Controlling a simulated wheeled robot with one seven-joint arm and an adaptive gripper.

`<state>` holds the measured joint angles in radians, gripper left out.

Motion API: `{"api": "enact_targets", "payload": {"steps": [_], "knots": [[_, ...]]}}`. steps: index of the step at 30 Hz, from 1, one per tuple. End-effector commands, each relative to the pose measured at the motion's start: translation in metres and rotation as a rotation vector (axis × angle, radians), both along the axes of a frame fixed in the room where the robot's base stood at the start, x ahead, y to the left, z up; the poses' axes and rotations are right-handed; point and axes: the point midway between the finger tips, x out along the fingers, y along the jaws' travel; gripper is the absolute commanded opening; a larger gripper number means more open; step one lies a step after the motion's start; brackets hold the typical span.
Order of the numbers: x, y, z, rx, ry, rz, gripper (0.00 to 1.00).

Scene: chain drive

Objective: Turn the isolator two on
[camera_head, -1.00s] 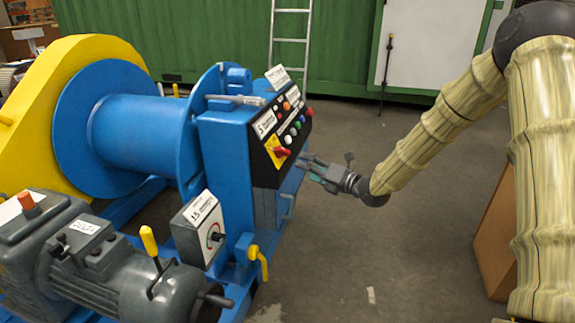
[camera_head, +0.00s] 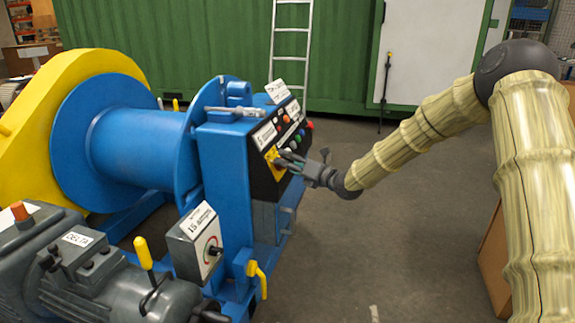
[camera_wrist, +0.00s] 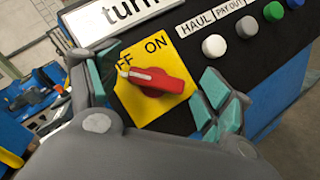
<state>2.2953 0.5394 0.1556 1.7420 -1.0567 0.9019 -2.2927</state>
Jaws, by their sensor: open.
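A red rotary switch (camera_wrist: 160,84) sits on a yellow plate (camera_wrist: 140,108) marked OFF and ON, in the wrist view. Its white pointer end is turned left, toward OFF. My gripper (camera_wrist: 155,97) is open, with one teal-padded finger left of the switch and the other right of it; contact cannot be told. In the head view my gripper (camera_head: 284,161) is at the black panel's lower left, by the yellow plate (camera_head: 271,155), and it hides the red switch. The name of this switch cannot be read.
Right of the switch on the panel (camera_head: 262,181) are several coloured buttons, with a white button (camera_wrist: 214,45) nearest under HAUL. A blue drum winch (camera_head: 135,143) stands left. A dial box (camera_head: 200,242) is below. Open floor (camera_head: 370,240) lies right.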

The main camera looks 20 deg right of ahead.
Motion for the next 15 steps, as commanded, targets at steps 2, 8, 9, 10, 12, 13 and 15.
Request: {"api": "enact_targets", "payload": {"steps": [2, 8, 9, 10, 12, 13, 15], "knots": [[0.0049, 0.0024, -0.0007, 0.0, -0.001, -0.001, 0.79], [0.0088, 0.0054, -0.0003, 0.001, 0.001, 0.0, 0.79], [0.0088, 0.0054, -0.0002, 0.001, 0.001, 0.0, 0.79], [0.0088, 0.0054, -0.0001, 0.001, 0.001, 0.0, 0.79], [0.0087, 0.0054, -0.0001, 0.0, 0.0, 0.0, 0.79], [0.0087, 0.0054, -0.0001, 0.0, 0.0, 0.0, 0.79], [0.0087, 0.0054, -0.0001, 0.0, 0.0, 0.0, 0.7]]}}
